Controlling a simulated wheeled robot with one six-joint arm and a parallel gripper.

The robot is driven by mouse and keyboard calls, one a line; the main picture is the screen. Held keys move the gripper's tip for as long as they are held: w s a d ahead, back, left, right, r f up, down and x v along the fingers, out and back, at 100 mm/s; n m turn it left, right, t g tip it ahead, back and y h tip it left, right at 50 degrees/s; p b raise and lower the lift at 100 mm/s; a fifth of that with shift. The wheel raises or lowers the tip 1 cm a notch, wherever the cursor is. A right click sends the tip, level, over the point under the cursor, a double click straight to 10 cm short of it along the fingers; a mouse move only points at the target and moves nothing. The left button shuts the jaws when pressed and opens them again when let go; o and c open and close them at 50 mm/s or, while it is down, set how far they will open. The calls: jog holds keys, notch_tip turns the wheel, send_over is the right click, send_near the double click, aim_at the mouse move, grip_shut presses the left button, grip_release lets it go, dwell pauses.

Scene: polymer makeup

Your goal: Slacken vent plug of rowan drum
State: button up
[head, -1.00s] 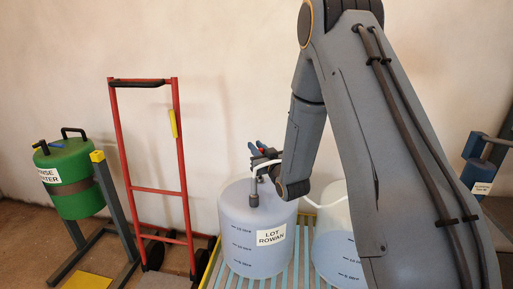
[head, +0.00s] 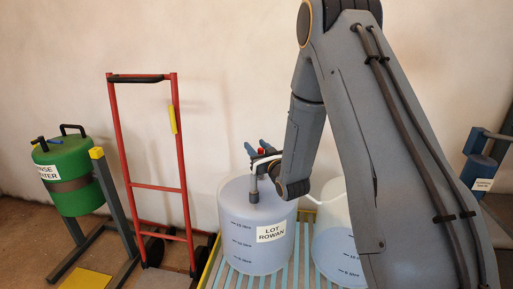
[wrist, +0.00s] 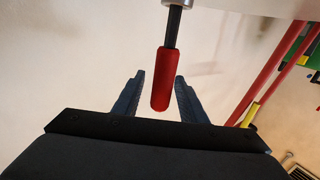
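The rowan drum (head: 258,226) is a pale translucent drum labelled "LOT ROWAN", upright on a slatted stand. A grey fitting (head: 254,186) stands on its top. A red handle (wrist: 161,80) on a dark stem shows in the wrist view; I take it as the vent plug's handle, but the frames do not name it. A bit of red also shows in the head view (head: 262,152). My gripper (wrist: 160,76) is open, one blue finger on each side of the red handle, with visible gaps. It is above the drum's top (head: 257,147). My arm hides part of the drum's top.
A second translucent drum (head: 336,245) stands close on the right, partly behind my arm, with a white hose (head: 322,202) near its top. A red hand truck (head: 160,188) and a green rinse water drum (head: 74,182) on a frame stand left. A blue canister (head: 479,172) is far right.

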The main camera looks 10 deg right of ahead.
notch_tip(320, 180, up, 10)
jog(key=p, duration=0.1)
dwell(0.4)
dwell(0.4)
